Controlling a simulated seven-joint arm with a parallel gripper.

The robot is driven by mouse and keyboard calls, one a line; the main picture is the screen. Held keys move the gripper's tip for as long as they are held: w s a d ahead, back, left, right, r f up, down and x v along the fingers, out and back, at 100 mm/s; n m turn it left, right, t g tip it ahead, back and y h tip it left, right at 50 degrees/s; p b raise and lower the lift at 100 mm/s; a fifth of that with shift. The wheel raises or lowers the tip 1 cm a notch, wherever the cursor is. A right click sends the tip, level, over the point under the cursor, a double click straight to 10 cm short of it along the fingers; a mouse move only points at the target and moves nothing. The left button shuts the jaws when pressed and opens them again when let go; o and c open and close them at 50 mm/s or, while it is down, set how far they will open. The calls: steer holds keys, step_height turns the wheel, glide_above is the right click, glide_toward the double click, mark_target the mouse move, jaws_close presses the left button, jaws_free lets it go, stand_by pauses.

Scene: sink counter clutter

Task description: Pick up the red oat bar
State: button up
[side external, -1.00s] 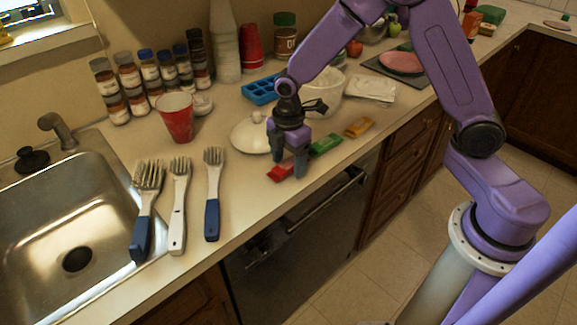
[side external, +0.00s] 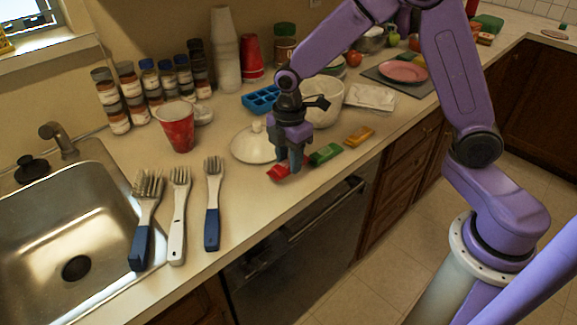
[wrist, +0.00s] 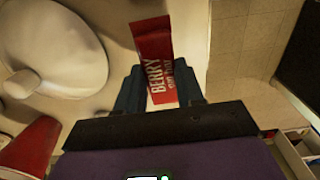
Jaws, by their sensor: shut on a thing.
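The red oat bar (side external: 277,172) is near the counter's front edge, with its left end showing past my fingers. In the wrist view the bar (wrist: 153,46) sits between my two fingers, its white "BERRY" lettering facing the camera. My gripper (side external: 290,165) points down and is shut on the bar; its fingers also show in the wrist view (wrist: 158,88), one on each side of the wrapper. I cannot tell whether the bar is clear of the counter.
A white lid (side external: 252,146) is close on the left, with a white bowl (side external: 326,112) behind. Brushes (side external: 212,205), a red cup (side external: 178,128) and the sink (side external: 60,225) are farther left.

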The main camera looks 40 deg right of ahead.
steer(key=s+d+r, duration=0.3)
steer(key=s+r, duration=0.6)
steer(key=s, duration=0.4)
steer(key=shift+s+d+r, duration=0.2)
steer(key=shift+d+r, duration=0.1)
stand_by(0.3)
steer(key=w+d+r, duration=0.3)
steer(key=w, duration=0.6)
steer(key=w+d+r, duration=0.3)
steer(key=w, duration=0.6)
steer(key=w+d+r, duration=0.2)
steer(key=w+d, duration=0.3)
steer(key=d, duration=0.3)
steer(key=w+d+r, duration=0.1)
steer(key=w+d, duration=0.3)
steer(key=d, duration=0.5)
steer(key=shift+w+a+f, duration=0.1)
steer(key=shift+w+f, duration=0.05)
steer(key=shift+f, duration=2.75)
